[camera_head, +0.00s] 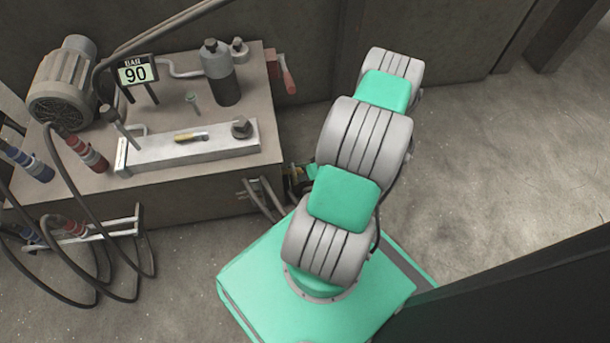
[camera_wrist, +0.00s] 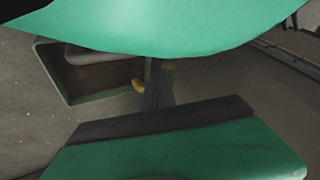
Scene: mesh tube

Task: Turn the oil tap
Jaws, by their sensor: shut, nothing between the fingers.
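A red handle (camera_head: 287,75) sticks out at the right side of the grey machine block (camera_head: 205,200) in the head view. It is the only part there that looks like the oil tap, but I cannot be sure. My gripper (camera_wrist: 155,88) appears in the wrist view as a small dark grey shape with yellow ends, framed by green parts. It is shut and holds nothing. In the head view my arm hides most of it, low beside the block's right side, well apart from the red handle. No tap is clear in the wrist view.
On the block stand a motor (camera_head: 65,85), a gauge display (camera_head: 135,73) reading 90, a dark bottle (camera_head: 220,72) and a metal bar (camera_head: 190,146). Hoses (camera_head: 85,200) hang at the left. The floor (camera_head: 490,150) to the right is free; a dark panel (camera_head: 520,290) fills the lower right.

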